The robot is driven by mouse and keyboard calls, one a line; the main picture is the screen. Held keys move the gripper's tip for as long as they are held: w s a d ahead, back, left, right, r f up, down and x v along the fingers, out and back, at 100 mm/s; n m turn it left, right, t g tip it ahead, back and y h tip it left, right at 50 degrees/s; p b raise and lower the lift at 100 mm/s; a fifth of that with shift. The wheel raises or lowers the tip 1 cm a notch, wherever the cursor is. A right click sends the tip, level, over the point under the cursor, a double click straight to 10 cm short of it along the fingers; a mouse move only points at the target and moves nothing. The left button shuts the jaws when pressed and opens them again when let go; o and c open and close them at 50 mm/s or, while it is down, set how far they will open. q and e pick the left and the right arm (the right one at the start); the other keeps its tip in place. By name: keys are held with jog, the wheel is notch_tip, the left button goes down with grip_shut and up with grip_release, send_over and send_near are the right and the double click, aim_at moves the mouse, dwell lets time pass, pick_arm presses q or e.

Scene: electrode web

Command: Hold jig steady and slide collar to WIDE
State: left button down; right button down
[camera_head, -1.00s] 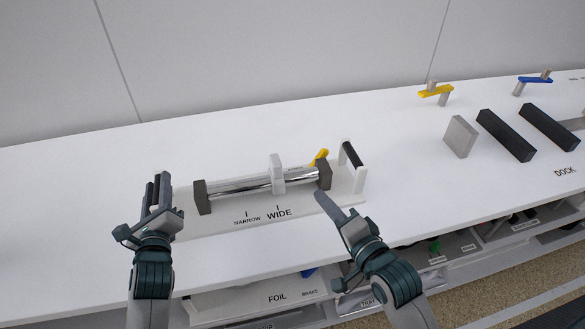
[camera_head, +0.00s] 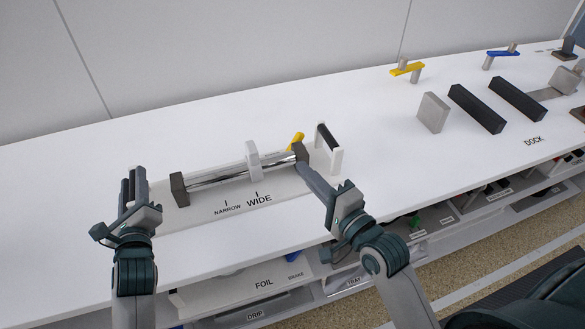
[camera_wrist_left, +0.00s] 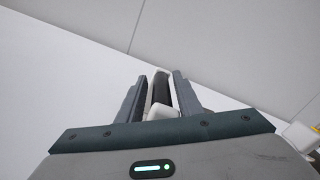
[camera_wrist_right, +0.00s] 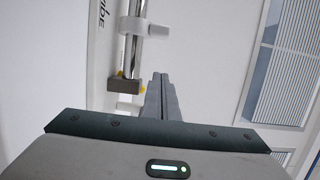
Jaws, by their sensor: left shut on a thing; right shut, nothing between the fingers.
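The jig (camera_head: 290,186) is a white plate with a chrome rod (camera_head: 215,177) between two dark end blocks. The white collar (camera_head: 253,160) sits on the rod, roughly behind the tick at the WIDE label (camera_head: 259,199); exact alignment is hard to tell. The collar also shows in the right wrist view (camera_wrist_right: 145,27). My left gripper (camera_head: 132,180) is shut on the jig's left black handle (camera_wrist_left: 161,87). My right gripper (camera_head: 301,166) is shut and empty, its tips by the right end block (camera_wrist_right: 123,92). Whether they touch is unclear.
A yellow lever (camera_head: 296,141) stands behind the rod's right end, near the right black handle (camera_head: 327,137). Black bars (camera_head: 476,108) and a grey block (camera_head: 433,112) stand farther right. Shelves with bins (camera_head: 264,283) lie below the front edge. The bench behind the jig is clear.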

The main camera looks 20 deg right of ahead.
aim_at(258, 156)
jog(key=w+a, duration=0.6)
jog(key=w, duration=0.2)
jog(key=shift+w+a, duration=0.15)
jog(key=shift+w, duration=0.2)
jog(key=shift+a, duration=1.2)
jog(key=s+d, duration=0.6)
jog(key=s, duration=0.3)
jog(key=shift+s+d, duration=0.35)
jog(key=shift+d, duration=0.05)
